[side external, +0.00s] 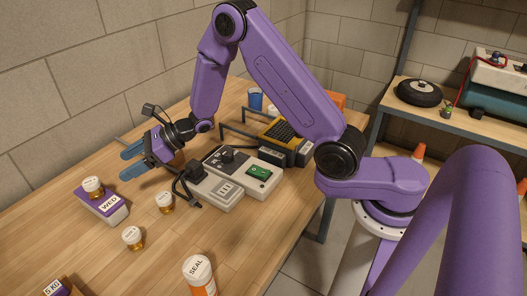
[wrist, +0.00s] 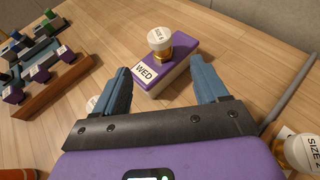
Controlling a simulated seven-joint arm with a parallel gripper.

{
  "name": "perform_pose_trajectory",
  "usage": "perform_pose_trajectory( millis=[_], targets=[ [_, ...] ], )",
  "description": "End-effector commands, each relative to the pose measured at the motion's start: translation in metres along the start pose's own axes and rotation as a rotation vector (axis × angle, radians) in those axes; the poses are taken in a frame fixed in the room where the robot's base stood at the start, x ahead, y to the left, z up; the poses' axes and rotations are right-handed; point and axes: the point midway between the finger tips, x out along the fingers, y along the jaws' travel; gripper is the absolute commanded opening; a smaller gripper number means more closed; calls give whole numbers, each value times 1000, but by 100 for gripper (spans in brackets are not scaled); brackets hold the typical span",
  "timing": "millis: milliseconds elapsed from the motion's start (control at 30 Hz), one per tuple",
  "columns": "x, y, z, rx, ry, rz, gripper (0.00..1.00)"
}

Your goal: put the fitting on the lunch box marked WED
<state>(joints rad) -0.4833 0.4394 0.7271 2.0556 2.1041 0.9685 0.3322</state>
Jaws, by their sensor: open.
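The lunch box (side external: 115,211) is purple and white, lies on the table at the left and is marked WED; it also shows in the wrist view (wrist: 178,67). A fitting with a white lid and amber body (side external: 93,186) stands upright on top of it, towards one end. In the wrist view this fitting (wrist: 160,40) has a size label on its lid, too small to read surely. My gripper (side external: 131,161) has blue fingers, is open and empty, and hangs above the table, apart from the box. In the wrist view the box lies beyond and between the fingers.
Two similar fittings (side external: 165,202) (side external: 131,237) stand near the box. An orange bottle marked SEAL (side external: 198,272) stands at the front. Grey devices (side external: 225,180) and a blue cup (side external: 255,98) stand beyond. A brown rack with coloured parts (wrist: 45,90) is in the wrist view.

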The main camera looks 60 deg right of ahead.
Motion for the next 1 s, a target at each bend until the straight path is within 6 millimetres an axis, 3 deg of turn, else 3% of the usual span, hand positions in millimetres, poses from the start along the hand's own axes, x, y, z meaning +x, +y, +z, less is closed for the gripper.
perform_pose_trajectory(
  millis=[167, 467, 700, 1000],
  targets=[
    [0, 24, 12, -97, 7, 98, 73],
    [-33, 121, 32, -518, 26, 493, 73],
    [-90, 185, 23, -885, 24, 803, 73],
    [-181, 232, -8, -1365, -5, 1155, 73]
  ],
)
